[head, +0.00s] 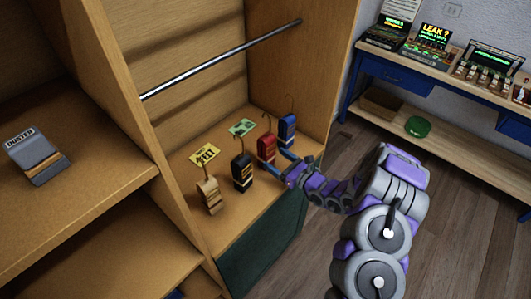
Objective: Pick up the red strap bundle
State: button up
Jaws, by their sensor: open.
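The red strap bundle (266,146) stands upright on the wooden cabinet shelf, with a thin hook at its top and dark and pale bands across it. It is between a black bundle (242,173) on its left and a blue bundle (287,127) behind it on the right. My gripper (282,163) is open, low and close by the right side of the red bundle, with its fingers pointing at it. I cannot tell whether a finger touches the bundle. The red bundle's lower right part is partly hidden by the gripper.
A beige bundle (209,195) with a yellow tag (205,155) stands at the left; a green tag (242,127) is near the black one. A metal rod (222,60) spans above. The cabinet's side wall (305,75) is right. A desk (440,75) stands beyond open floor.

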aim_at(260, 151)
jog(key=shift+w+a, duration=0.2)
jog(key=shift+w, duration=0.25)
jog(key=x, duration=0.4)
jog(key=s+a+b+x, duration=0.1)
jog(key=x, duration=0.1)
jog(key=shift+w+a+f, duration=0.1)
jog(key=shift+a+f, duration=0.05)
jog(key=shift+f, duration=0.15)
jog(key=shift+w, duration=0.2)
jog(key=shift+d+r, duration=0.25)
jog(key=shift+d, duration=0.45)
jog(key=shift+c, duration=1.3)
jog(key=shift+a+f, duration=0.1)
jog(key=shift+a, duration=0.5)
jog(key=c, duration=0.3)
jog(key=shift+a, duration=0.2)
jog(key=c, duration=0.3)
jog(key=shift+d, duration=0.35)
jog(key=c, duration=0.3)
jog(key=shift+d, duration=0.3)
